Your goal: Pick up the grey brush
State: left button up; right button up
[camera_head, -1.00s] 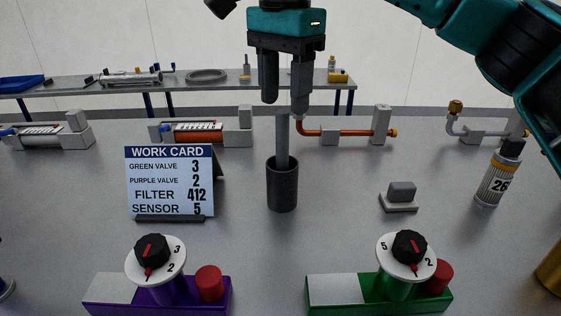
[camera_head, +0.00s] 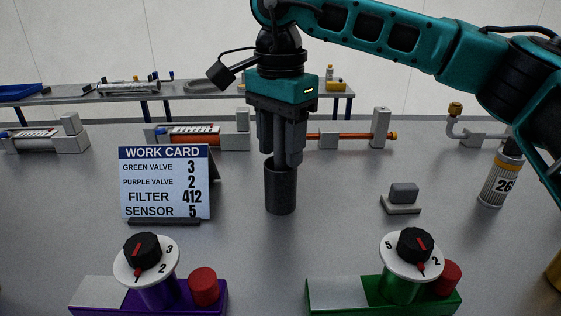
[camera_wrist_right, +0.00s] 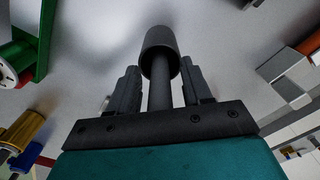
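The grey brush stands upright in a dark cylindrical cup (camera_head: 281,195) on the grey table. Its straight grey handle (camera_wrist_right: 160,97) shows in the right wrist view, running down into the cup; its lower end is hidden inside. My right gripper (camera_head: 281,158) points straight down just above the cup, its fingers on either side of the handle. In the right wrist view a gap shows between the handle and each finger, so the gripper is open around it. My left gripper is not in view.
A work card (camera_head: 166,183) stands left of the cup. A small grey block on a base (camera_head: 402,197) and a filter marked 26 (camera_head: 502,178) are at the right. Purple (camera_head: 150,290) and green (camera_head: 385,290) valve units are in front. Pipe fittings line the back.

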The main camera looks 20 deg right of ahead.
grip_shut()
jog(key=shift+r, duration=0.1)
dwell(0.3)
